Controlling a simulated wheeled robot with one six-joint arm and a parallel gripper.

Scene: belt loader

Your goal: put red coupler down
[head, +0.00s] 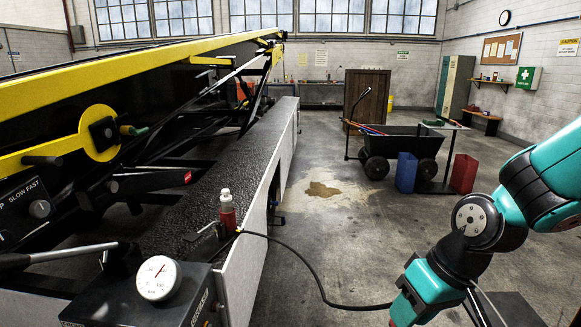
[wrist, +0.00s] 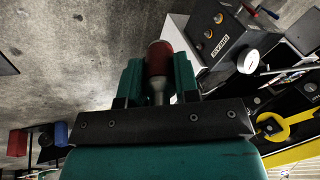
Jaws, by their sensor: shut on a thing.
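The red coupler (wrist: 159,60) is a red cylinder with a grey metal lower part. It stands between the two teal fingers of my gripper (wrist: 157,78) in the wrist view, and the fingers are shut on it. In the head view my gripper is at the lower right, with its teal body over the floor, and its fingertips and the coupler are not clearly visible there. A black hose (head: 313,275) runs from the loader's side across the floor to the gripper's edge.
A red bottle-like fitting (head: 228,213) with a pale top stands on the loader's black ledge (head: 215,160). A round white gauge (head: 158,279) sits on a black box in front. A black cart (head: 398,142), a blue bin (head: 406,172) and a red bin (head: 464,173) stand farther back. Mid-floor is open.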

